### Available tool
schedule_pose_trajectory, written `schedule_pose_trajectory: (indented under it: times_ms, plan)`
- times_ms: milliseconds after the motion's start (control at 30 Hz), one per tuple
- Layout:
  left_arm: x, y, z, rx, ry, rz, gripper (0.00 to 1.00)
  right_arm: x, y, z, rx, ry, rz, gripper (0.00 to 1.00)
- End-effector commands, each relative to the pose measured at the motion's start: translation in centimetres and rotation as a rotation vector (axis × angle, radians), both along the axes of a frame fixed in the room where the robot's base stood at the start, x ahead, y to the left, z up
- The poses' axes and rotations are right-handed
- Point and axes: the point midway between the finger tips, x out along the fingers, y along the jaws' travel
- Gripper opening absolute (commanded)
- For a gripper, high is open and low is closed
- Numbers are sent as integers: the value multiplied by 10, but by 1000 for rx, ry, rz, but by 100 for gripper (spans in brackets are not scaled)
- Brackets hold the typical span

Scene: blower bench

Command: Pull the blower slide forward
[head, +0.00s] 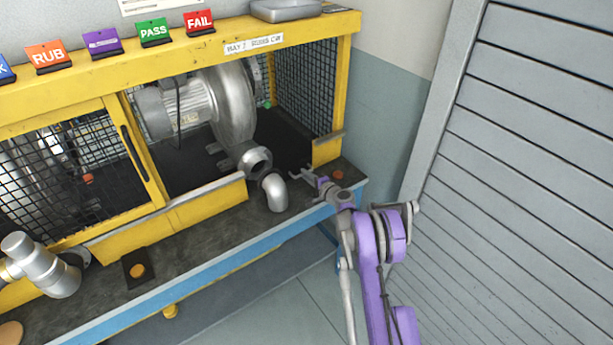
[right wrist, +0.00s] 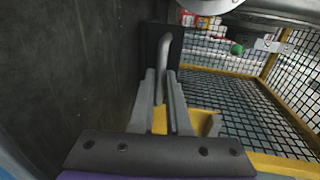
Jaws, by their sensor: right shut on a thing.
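The blower (head: 232,105), a silver snail-shaped housing with a finned motor, sits inside the yellow cage in the head view. Its round outlet (head: 256,160) faces the front opening, close to a silver elbow pipe (head: 274,192) on the bench. My right gripper (head: 308,176) is at the right front corner of the cage opening. In the right wrist view my right gripper (right wrist: 161,88) is shut on a bent grey handle (right wrist: 164,50) in front of a dark block (right wrist: 173,62). The handle's link to the slide is hidden. My left gripper is not in view.
Another silver pipe (head: 45,268) is at the left front. Coloured signs (head: 153,32) line the top beam. A slatted shutter (head: 530,160) is at the right.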

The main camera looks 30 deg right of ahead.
Motion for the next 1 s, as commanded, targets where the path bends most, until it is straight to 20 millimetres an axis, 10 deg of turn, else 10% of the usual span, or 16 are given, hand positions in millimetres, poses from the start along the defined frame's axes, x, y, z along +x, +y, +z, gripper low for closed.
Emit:
schedule_pose_trajectory:
  times_ms: [1000]
  plan:
    - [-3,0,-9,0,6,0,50,-18,-3,-3,0,2,-2,0]
